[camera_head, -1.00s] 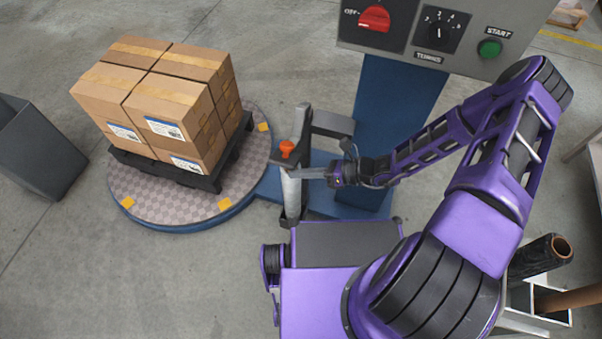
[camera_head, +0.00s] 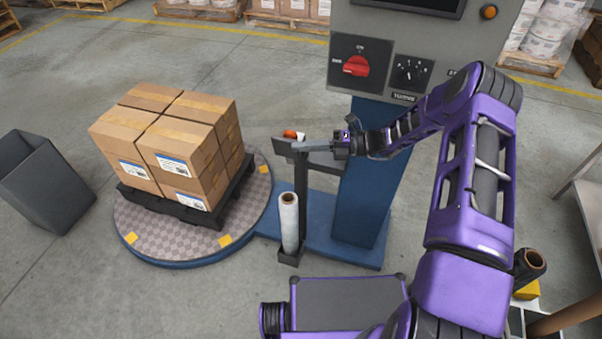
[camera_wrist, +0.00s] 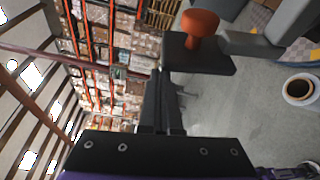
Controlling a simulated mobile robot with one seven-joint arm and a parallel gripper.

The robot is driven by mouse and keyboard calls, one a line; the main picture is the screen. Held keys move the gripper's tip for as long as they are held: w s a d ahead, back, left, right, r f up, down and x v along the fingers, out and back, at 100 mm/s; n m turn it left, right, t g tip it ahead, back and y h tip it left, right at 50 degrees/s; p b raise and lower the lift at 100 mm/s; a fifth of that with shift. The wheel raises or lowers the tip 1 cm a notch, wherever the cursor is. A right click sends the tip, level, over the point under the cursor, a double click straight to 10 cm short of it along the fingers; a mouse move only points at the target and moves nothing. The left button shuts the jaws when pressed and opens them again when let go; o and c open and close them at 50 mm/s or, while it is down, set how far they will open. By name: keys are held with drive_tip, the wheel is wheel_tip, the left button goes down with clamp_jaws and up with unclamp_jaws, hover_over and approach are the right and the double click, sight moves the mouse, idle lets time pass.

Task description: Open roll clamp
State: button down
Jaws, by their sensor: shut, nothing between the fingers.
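The roll clamp is a dark arm with an orange knob (camera_head: 292,134) on its end block. It is raised well above the white film roll (camera_head: 289,222), whose open core faces up. In the wrist view the orange knob (camera_wrist: 200,22) stands on the dark clamp block (camera_wrist: 197,55), and the roll's top (camera_wrist: 299,89) shows at right. My gripper (camera_head: 298,146) is shut and empty, its thin fingers just under or beside the clamp block. In the wrist view its fingertips (camera_wrist: 160,78) are close to the block; I cannot tell whether they touch.
The blue column (camera_head: 365,185) with its control panel (camera_head: 385,70) stands right behind the clamp. Stacked boxes (camera_head: 170,145) sit on a black pallet on the round turntable (camera_head: 190,240). A grey bin (camera_head: 45,185) is at left. The floor between the bin and turntable is clear.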

drive_tip(key=shift+w+d+r+m+y, duration=0.25)
drive_tip(key=shift+w+r+m, duration=0.25)
drive_tip(key=shift+w+m, duration=0.15)
drive_tip(key=shift+w+d+r+m+y, duration=0.2)
drive_tip(key=shift+w+r+m, duration=0.3)
drive_tip(key=shift+w+m, duration=0.2)
drive_tip(key=shift+w+d+r+m+y, duration=0.25)
drive_tip(key=shift+w+r+m, duration=0.25)
drive_tip(key=shift+w+m, duration=0.15)
